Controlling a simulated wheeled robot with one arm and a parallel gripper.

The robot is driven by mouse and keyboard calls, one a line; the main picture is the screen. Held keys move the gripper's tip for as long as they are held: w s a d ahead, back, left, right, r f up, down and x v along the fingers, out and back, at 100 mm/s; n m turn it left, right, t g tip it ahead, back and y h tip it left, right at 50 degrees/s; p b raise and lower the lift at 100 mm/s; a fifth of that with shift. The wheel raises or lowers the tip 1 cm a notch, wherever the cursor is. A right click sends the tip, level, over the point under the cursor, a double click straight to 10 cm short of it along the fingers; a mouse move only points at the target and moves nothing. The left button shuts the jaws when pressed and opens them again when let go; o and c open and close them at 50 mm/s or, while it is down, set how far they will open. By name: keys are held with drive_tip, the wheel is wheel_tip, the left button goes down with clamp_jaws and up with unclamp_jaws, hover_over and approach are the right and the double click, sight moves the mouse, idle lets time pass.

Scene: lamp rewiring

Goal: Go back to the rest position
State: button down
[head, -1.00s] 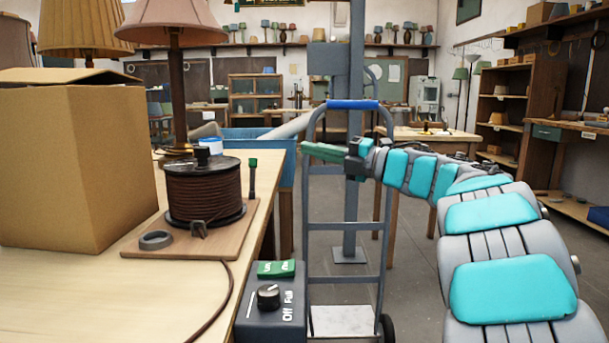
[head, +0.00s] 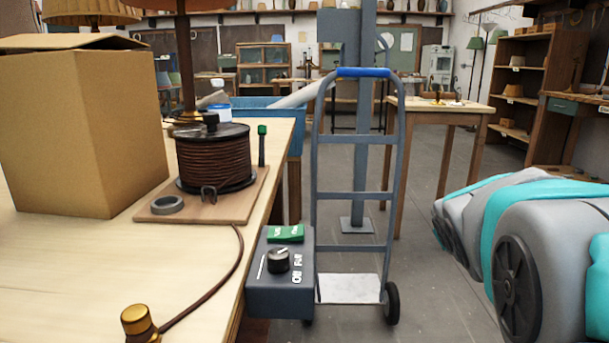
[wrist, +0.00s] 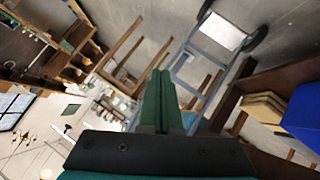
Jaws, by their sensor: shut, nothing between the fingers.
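My gripper (wrist: 160,98) shows in the wrist view as two green fingers pressed together, with nothing between them. The gripper is out of sight in the head view. There, only thick grey and turquoise parts of my arm show at the lower right, clear of the workbench (head: 70,270). In the wrist view the room appears strongly tilted, with floor beyond the fingertips.
A blue-handled hand truck (head: 355,190) stands just right of the workbench. A dial box (head: 280,272) sits at the bench edge, near a cable spool (head: 213,160) and a cardboard box (head: 85,130). Open floor (head: 420,280) lies between the hand truck and my arm.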

drive_tip(key=s+a+f+g+y, duration=0.1)
drive_tip(key=s+a+f+g, duration=0.3)
drive_tip(key=s, duration=0.7)
drive_tip(key=s+a+f+m+g+y, duration=0.1)
drive_tip(key=s+a+f+g+y, duration=0.1)
drive_tip(key=s+a+f, duration=0.3)
drive_tip(key=s+a+f+m+g+y, duration=0.1)
drive_tip(key=s+a+f+g, duration=0.4)
drive_tip(key=s, duration=1.3)
wheel_tip(320, 180, down, 4)
drive_tip(key=shift+s+a+f+g+y, duration=0.15)
drive_tip(key=shift+a+f+g+y, duration=0.15)
drive_tip(key=shift+y, duration=0.1)
